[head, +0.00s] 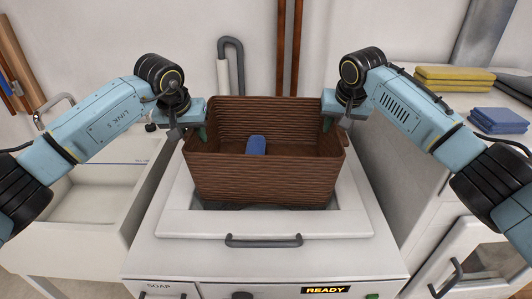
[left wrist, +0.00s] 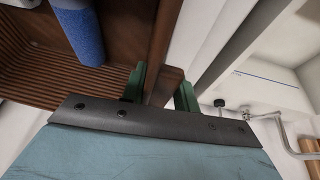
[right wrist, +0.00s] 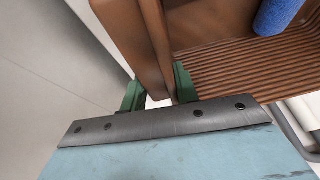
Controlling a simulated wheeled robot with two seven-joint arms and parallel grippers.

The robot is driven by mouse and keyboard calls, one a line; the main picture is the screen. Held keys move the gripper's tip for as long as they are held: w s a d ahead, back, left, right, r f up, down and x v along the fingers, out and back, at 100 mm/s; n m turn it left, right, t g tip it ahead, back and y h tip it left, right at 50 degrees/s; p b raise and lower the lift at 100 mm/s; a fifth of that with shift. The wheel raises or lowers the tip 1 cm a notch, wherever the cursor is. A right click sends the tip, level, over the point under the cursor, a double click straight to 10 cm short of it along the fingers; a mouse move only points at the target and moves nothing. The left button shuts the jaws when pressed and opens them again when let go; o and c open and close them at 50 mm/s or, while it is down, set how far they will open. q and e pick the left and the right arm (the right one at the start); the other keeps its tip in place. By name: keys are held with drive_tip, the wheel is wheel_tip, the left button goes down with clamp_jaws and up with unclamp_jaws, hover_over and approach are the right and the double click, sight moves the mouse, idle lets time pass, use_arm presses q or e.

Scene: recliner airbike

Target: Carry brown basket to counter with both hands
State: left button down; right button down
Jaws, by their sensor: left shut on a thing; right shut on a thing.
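The brown ribbed basket (head: 265,178) is upright over the white washing machine top in the head view. A rolled blue cloth (head: 256,145) lies inside it and also shows in the left wrist view (left wrist: 78,30) and the right wrist view (right wrist: 277,14). My left gripper (head: 200,132) is shut on the basket's left wall; its green fingers (left wrist: 160,88) straddle the rim. My right gripper (head: 328,122) is shut on the right wall, fingers (right wrist: 158,90) on either side of it. I cannot tell whether the basket's bottom touches the machine. The counter (head: 400,78) is at the right.
Folded yellow towels (head: 455,77) and blue towels (head: 498,120) lie on the counter. A white sink (head: 90,195) with a tap is at the left. Pipes (head: 285,50) and a grey hose stand behind the basket. The machine's front has a dark handle (head: 263,241).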

use_arm(q)
drive_tip(key=shift+r, duration=0.2)
use_arm(e)
drive_tip(key=shift+r, duration=0.25)
